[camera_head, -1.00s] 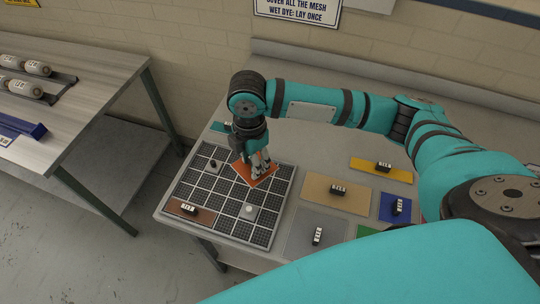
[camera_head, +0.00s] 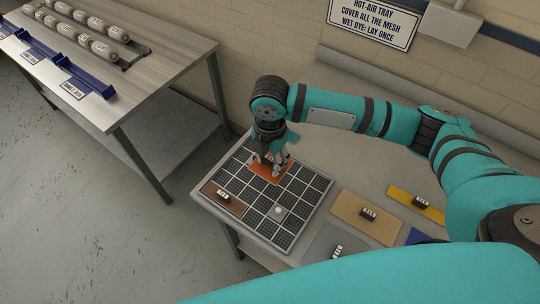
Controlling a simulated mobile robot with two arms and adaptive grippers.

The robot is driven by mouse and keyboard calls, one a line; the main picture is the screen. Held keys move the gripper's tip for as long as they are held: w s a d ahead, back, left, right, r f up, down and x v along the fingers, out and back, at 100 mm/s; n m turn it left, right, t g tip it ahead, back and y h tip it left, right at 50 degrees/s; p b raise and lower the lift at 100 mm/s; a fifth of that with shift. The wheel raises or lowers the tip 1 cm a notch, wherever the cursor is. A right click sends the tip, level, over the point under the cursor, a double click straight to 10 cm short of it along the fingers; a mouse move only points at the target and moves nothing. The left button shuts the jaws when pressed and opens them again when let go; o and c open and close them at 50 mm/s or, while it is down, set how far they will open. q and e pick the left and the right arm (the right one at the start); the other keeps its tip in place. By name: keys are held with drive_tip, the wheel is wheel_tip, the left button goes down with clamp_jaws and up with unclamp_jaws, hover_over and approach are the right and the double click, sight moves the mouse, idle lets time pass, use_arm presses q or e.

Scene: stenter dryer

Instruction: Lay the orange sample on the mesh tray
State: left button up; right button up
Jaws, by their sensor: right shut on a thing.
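The mesh tray (camera_head: 243,164) is a dark grid with a pale frame, lying flat on the table. My right gripper (camera_head: 270,165) points down over its back part and is shut on the orange sample (camera_head: 267,175). The orange sample looks nearly flat, at or just above the mesh; I cannot tell whether it touches. The fingers hide part of it. A brown sample (camera_head: 234,207) with a labelled black block lies on the tray's left part. My left gripper is not in view.
Right of the tray lie tan (camera_head: 356,228), yellow (camera_head: 408,198), grey (camera_head: 322,242) and partly hidden blue samples. A separate table (camera_head: 150,80) at left holds rollers (camera_head: 88,44) and blue bars (camera_head: 48,55). Open floor lies between the tables.

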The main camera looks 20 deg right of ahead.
drive_tip(key=shift+f+b, duration=0.7)
drive_tip(key=shift+f, duration=2.6)
drive_tip(key=shift+p, duration=0.4)
drive_tip(key=shift+f, duration=0.75)
drive_tip(key=o, duration=1.2)
drive_tip(key=shift+o, duration=0.2)
drive_tip(key=shift+r, duration=0.1)
wheel_tip(320, 180, up, 12)
drive_tip(key=shift+f, duration=0.1)
